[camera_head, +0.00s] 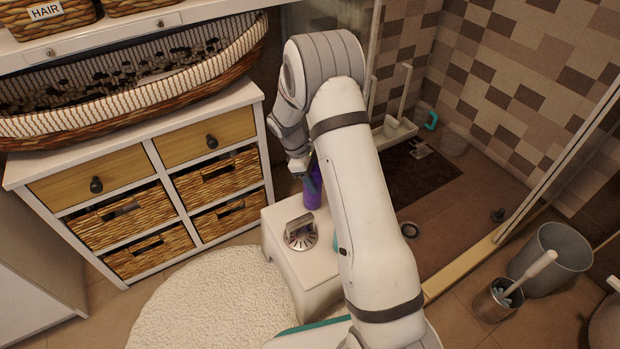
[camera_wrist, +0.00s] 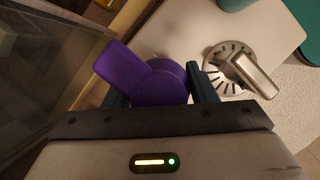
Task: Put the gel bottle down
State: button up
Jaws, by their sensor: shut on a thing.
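The purple gel bottle (camera_head: 313,188) is at the back edge of the white stool (camera_head: 285,262) in the head view. It also shows from above in the wrist view (camera_wrist: 150,80), with its purple cap between the dark fingers. My gripper (camera_wrist: 155,88) is shut on the bottle. In the head view my gripper (camera_head: 303,170) is at the bottle's upper part, partly hidden by my arm. The bottle looks upright. I cannot tell whether its base touches the stool top.
A metal strainer-like item with a handle (camera_head: 300,234) stands on the stool beside the bottle. A teal object (camera_wrist: 236,4) is partly visible on the stool. A wicker-drawer cabinet (camera_head: 150,190) stands at left, a glass shower screen (camera_head: 560,160) at right. A round white rug (camera_head: 215,305) lies in front.

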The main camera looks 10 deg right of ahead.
jog(key=shift+f, duration=0.3)
jog(key=o, duration=1.5)
